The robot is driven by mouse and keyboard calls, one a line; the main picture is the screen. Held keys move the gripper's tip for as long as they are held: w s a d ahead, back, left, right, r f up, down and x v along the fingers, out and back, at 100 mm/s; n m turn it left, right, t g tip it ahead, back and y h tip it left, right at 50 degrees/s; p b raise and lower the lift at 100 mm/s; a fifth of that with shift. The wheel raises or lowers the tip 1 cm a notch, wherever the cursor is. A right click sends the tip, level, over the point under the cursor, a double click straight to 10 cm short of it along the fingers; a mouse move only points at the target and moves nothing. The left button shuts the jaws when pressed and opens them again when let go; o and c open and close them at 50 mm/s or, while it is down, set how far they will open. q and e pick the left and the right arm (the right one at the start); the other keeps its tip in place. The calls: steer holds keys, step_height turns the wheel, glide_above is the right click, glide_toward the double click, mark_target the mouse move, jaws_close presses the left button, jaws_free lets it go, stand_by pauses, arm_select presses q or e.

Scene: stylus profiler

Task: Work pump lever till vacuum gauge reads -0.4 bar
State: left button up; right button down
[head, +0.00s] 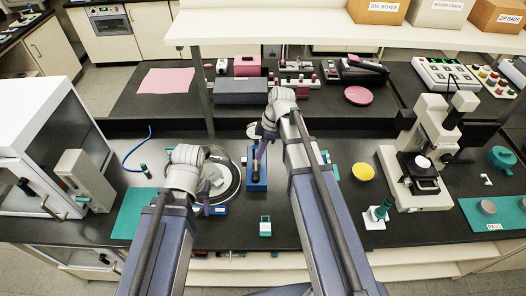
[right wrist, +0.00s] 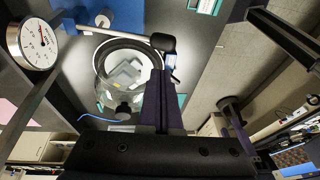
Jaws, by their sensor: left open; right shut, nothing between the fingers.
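The blue pump block (head: 258,186) stands on the dark bench below my right gripper (head: 260,148). In the right wrist view the pump lever (right wrist: 125,34) is a pale rod ending in a black knob (right wrist: 163,42). My right gripper (right wrist: 160,78) is shut and empty, with its tips close to the knob; I cannot tell if they touch. The vacuum gauge (right wrist: 34,43) has a white dial; its reading is too small to tell. A clear bell jar on a round plate (head: 233,190) stands left of the pump.
A white balance-like cabinet (head: 45,130) stands at the left and a microscope-like instrument (head: 425,165) at the right. The bench front right of the pump is mostly clear.

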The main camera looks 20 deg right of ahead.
mark_target(255, 176)
steer(key=b+x, duration=0.1)
steer(key=x, duration=0.1)
steer(key=b+x, duration=0.4)
steer(key=shift+s+d+f, duration=0.25)
steer(key=shift+s+f, duration=0.05)
steer(key=shift+f, duration=0.2)
steer(key=shift+s+f+b, duration=0.15)
steer(key=shift+f+b, duration=0.25)
steer(key=shift+b, duration=0.25)
steer(key=shift+s+a+f+b, duration=0.1)
steer(key=shift+s+f+b, duration=0.1)
steer(key=shift+f+b, duration=0.1)
step_height(255, 176, down, 9)
steer(key=s+t+b, duration=0.1)
steer(key=s+b, duration=0.1)
steer(key=b, duration=0.7)
steer(key=shift+s+a, duration=0.25)
steer(key=shift+a, duration=0.05)
steer(key=shift+s+f, duration=0.1)
steer(key=shift+f, duration=0.1)
steer(key=shift+r, duration=0.1)
